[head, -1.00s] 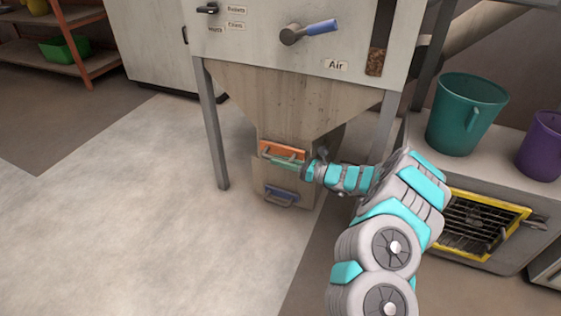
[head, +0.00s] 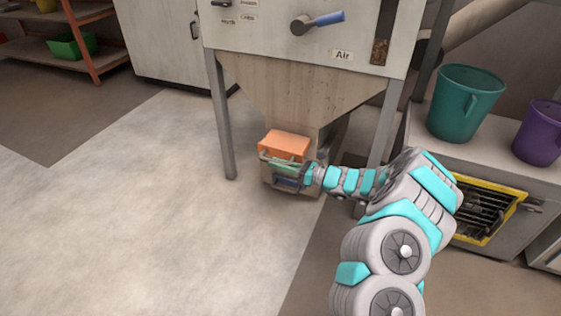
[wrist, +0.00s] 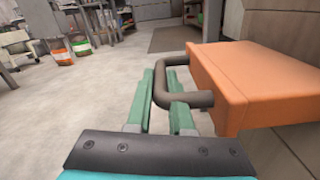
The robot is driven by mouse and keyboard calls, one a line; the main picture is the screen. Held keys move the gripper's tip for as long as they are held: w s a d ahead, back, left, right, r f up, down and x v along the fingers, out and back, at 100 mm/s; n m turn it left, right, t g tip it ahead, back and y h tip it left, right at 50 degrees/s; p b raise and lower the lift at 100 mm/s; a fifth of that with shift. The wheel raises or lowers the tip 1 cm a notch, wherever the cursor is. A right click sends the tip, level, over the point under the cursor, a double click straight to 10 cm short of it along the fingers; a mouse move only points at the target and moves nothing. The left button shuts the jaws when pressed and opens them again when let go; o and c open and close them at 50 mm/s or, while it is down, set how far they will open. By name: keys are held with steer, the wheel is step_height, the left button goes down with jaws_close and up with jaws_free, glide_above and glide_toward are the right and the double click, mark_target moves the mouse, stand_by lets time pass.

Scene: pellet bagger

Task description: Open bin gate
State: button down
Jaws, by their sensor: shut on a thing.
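The bin gate is an orange slab (head: 284,144) at the bottom of the hopper in the head view, sticking out from the hopper's outlet. In the wrist view the orange gate (wrist: 235,78) fills the right side, with a dark bar handle (wrist: 168,76) on its front. My gripper (head: 285,167) is at the gate's front in the head view. In the wrist view its green fingers (wrist: 167,100) are shut on the handle, which passes between them. A blue handle (head: 288,184) lies lower down, partly hidden by my gripper.
The hopper (head: 290,95) stands on grey legs, one (head: 221,115) left of the gate. A bench with a teal bucket (head: 464,105) and a purple bucket (head: 540,133) is at the right. The floor (head: 150,220) left of the gate is clear.

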steer(key=c, duration=0.8)
jaws_free()
steer(key=p+v, duration=0.1)
steer(key=v, duration=0.7)
steer(key=shift+d, duration=0.1)
